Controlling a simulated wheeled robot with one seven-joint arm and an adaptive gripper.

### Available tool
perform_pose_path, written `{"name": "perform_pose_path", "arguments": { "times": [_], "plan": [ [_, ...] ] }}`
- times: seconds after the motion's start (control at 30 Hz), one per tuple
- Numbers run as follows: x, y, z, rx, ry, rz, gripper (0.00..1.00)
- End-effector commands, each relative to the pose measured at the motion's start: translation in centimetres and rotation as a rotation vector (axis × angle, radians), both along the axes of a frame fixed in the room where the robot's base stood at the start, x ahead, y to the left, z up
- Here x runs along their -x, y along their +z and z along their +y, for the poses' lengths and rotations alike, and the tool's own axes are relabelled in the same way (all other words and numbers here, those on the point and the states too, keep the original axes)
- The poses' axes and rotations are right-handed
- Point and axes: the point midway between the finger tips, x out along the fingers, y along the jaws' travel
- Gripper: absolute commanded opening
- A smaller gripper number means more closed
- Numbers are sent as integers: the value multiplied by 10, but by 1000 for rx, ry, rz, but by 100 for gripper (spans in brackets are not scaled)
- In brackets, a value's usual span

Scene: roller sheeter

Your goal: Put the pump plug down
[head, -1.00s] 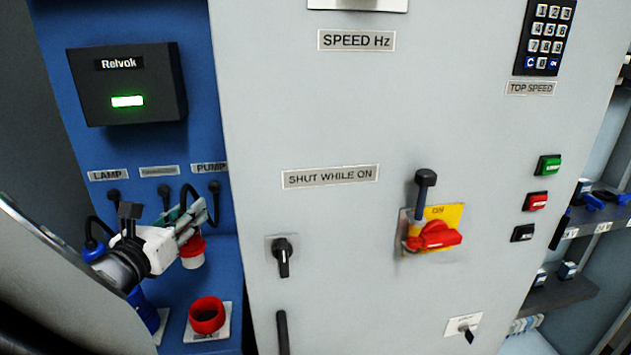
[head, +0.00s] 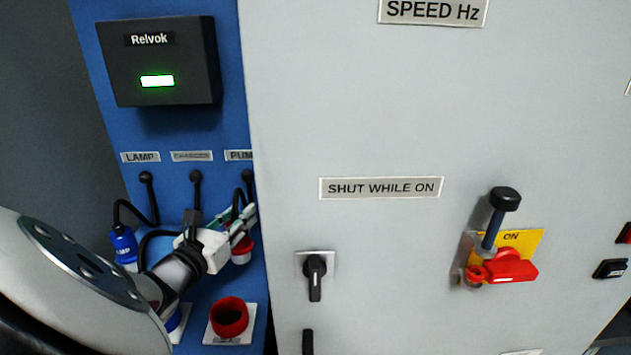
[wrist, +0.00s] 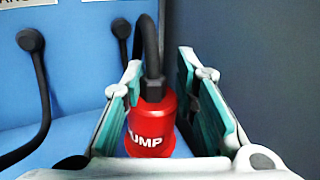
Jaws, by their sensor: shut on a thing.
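The pump plug (wrist: 152,128) is red with white lettering reading "UMP" in the wrist view, its black cable rising from its top. My gripper (wrist: 160,92) is shut on the plug, with a teal-padded finger on each side of it. In the head view the red plug (head: 242,252) shows partly below my gripper (head: 246,225), at the right edge of the blue panel under the PUMP label. It appears upright. Its underside is hidden in the wrist view, so I cannot tell whether it touches the blue surface.
A blue LAMP plug (head: 124,246) hangs at the left.

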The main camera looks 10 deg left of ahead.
Motion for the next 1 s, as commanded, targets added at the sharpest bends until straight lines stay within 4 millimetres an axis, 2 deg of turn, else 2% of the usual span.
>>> {"name": "perform_pose_path", "arguments": {
  "times": [0.17,0.5,0.53,0.6,1.0],
  "plan": [
    [0,-24,0,2,0,-2,0],
    [0,-27,0,0,0,-1,0],
    [0,-27,0,0,0,0,31],
    [0,-27,0,0,0,0,47],
    [0,-25,0,0,0,0,47]
  ]
}}
